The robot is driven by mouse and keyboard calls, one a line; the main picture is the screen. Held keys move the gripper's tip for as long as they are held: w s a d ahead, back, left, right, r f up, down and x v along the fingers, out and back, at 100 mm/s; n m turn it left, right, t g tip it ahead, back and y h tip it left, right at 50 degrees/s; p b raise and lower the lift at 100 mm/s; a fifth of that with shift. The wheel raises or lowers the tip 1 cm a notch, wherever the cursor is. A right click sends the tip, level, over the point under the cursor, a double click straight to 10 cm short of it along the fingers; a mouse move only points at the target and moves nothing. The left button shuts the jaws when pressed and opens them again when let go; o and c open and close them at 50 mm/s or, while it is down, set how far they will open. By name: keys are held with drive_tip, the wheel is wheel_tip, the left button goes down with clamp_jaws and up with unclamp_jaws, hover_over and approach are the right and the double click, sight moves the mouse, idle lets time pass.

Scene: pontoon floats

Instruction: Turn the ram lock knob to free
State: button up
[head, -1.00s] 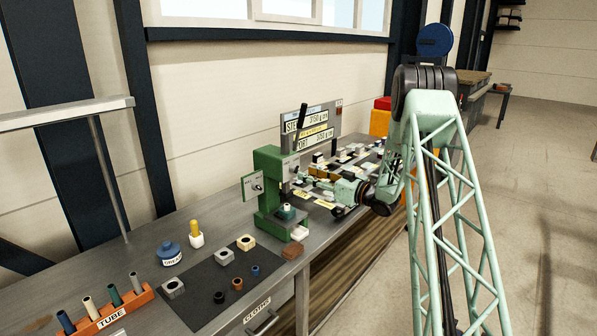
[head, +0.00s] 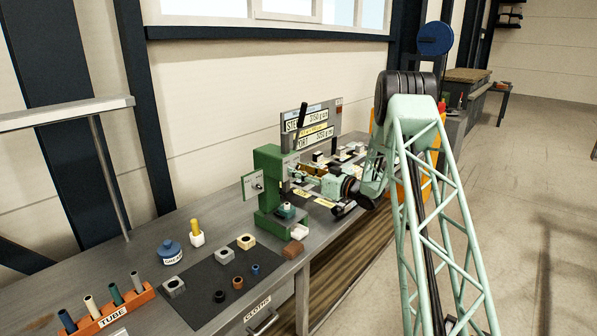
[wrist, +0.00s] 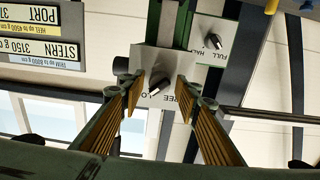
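The green press (head: 268,172) stands on the bench. In the wrist view, a dark knob (wrist: 159,82) sits on its grey plate, between partly hidden labels reading "REE" and "LO". Its pale mark slants to the lower left, toward the "LO" side. My gripper (wrist: 160,90) is open, with one ribbed finger on each side of the knob and visible gaps between. In the head view, my gripper (head: 302,172) is at the press's right side, where the knob is hidden.
A second knob, marked FULL and HALF (wrist: 213,42), is on a side panel (head: 253,185). A sign board (head: 318,122) stands behind the press. Small blocks and rings lie on a dark mat (head: 216,285); a tube rack (head: 108,312) is at front left.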

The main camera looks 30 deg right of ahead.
drive_tip(key=c, duration=0.7)
drive_tip(key=shift+o, duration=0.2)
drive_tip(key=shift+f+n+b, duration=0.15)
drive_tip(key=shift+n+b, duration=0.95)
drive_tip(key=shift+b, duration=1.05)
drive_tip(key=shift+r+n+b, duration=0.2)
drive_tip(key=shift+n+b, duration=7.5)
drive_tip(key=shift+b, duration=2.6)
drive_tip(key=shift+n, duration=0.3)
drive_tip(key=o, duration=0.8)
drive_tip(key=shift+o, duration=0.2)
